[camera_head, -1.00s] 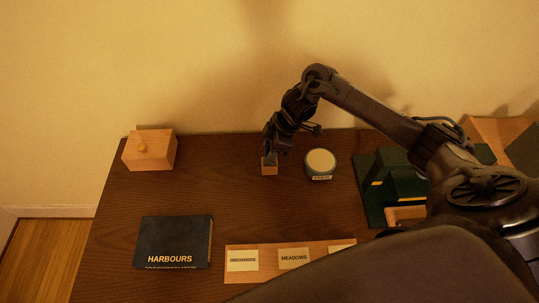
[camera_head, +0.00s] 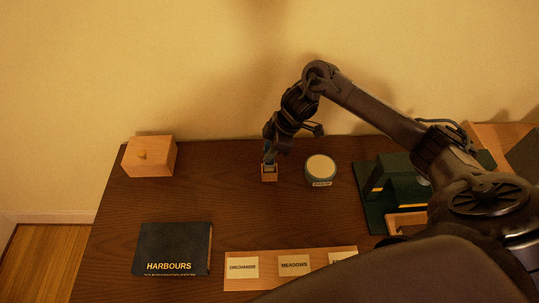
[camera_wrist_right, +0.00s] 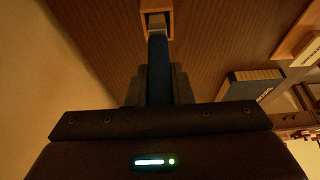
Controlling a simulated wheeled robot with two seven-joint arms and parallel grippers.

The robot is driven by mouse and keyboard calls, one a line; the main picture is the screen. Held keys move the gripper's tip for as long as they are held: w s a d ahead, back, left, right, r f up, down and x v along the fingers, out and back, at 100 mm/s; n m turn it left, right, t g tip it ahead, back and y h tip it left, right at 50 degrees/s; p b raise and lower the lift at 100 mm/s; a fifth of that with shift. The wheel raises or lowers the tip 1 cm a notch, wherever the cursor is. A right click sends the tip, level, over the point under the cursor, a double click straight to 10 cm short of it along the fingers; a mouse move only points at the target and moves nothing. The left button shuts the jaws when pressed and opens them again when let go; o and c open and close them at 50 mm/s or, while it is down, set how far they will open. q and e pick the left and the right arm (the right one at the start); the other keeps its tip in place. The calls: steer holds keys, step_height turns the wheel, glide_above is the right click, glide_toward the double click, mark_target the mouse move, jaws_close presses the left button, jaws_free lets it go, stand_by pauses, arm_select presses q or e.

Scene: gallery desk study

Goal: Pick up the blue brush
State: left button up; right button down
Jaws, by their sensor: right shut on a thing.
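My right gripper (camera_head: 269,152) is at the back middle of the desk, directly above a small wooden block (camera_head: 269,175). It is shut on the blue brush (camera_wrist_right: 158,70), whose dark blue handle runs between the fingers in the right wrist view. A grey part of the brush shows beyond the handle, close to the wooden block (camera_wrist_right: 155,5). I cannot tell whether the brush's far end is still inside the block or just above it. In the head view little of the brush shows below the fingers. My left gripper is not in view.
A round labelled tin (camera_head: 320,170) stands close right of the block. A wooden box with a knob (camera_head: 149,158) is at the back left. A dark HARBOURS book (camera_head: 173,247) and a card strip (camera_head: 236,286) lie in front. A green stand (camera_head: 369,205) is right.

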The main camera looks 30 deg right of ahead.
step_height(320, 180, up, 18)
steer(key=p, duration=0.3)
steer(key=shift+f, duration=0.25)
steer(key=shift+s, duration=0.1)
